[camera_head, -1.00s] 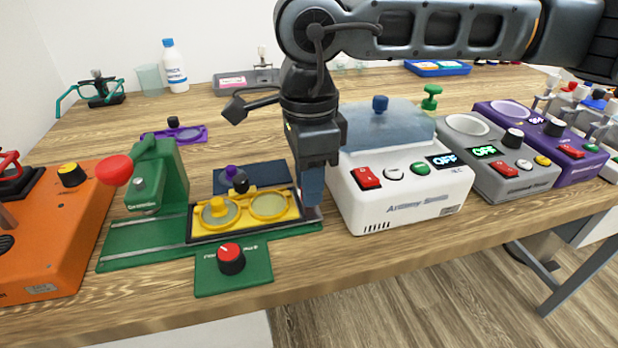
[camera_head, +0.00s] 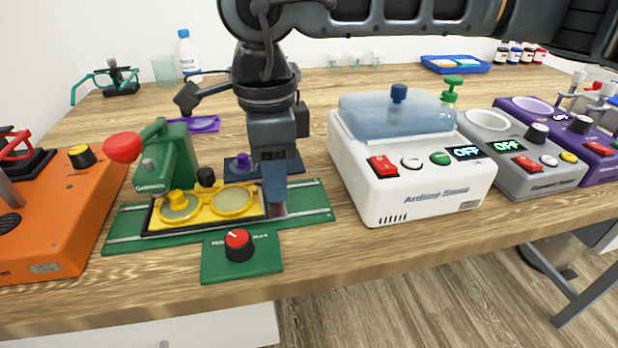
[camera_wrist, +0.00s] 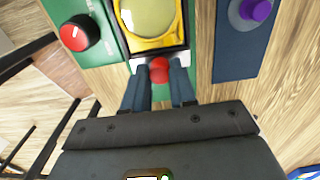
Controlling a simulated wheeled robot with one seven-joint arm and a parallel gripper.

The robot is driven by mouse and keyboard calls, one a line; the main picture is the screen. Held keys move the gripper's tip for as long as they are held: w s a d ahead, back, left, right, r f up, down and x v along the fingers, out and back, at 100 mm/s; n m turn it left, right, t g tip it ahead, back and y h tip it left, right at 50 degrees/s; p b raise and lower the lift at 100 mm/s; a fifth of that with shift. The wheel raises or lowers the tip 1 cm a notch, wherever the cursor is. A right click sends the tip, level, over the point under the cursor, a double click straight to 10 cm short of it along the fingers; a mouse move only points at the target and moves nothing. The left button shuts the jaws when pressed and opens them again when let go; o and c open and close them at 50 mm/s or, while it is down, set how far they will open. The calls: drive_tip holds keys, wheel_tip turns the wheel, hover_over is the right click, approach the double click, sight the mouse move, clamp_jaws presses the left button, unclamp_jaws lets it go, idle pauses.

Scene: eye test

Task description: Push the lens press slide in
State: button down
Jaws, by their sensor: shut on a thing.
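The green lens press (camera_head: 165,165) with a red-knobbed lever stands on its green base at the left. Its slide, a dark tray (camera_head: 205,231) carrying yellow lens frames (camera_head: 232,206), lies on the base rails, its left part by the press head. My gripper (camera_head: 277,205) is at the slide's right end. In the wrist view my gripper (camera_wrist: 159,83) is shut on the slide's red knob (camera_wrist: 159,68), with a finger on each side. In the head view the fingers hide this knob. Bare rails (camera_head: 308,196) show right of my gripper.
A green dial panel (camera_head: 241,258) with a red dial juts from the base's front. Behind the slide lies a dark blue mat (camera_head: 290,164) with a purple-knobbed piece. The white machine (camera_head: 420,195) stands to the right. An orange machine (camera_head: 60,225) is at the left.

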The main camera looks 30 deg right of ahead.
drive_tip(key=shift+w+a, duration=0.2)
drive_tip(key=shift+a, duration=0.35)
drive_tip(key=shift+w+a, duration=0.15)
drive_tip(key=shift+a, duration=0.35)
drive_tip(key=c, duration=0.9)
unclamp_jaws()
wheel_tip(320, 180, up, 8)
drive_tip(key=shift+f, duration=0.1)
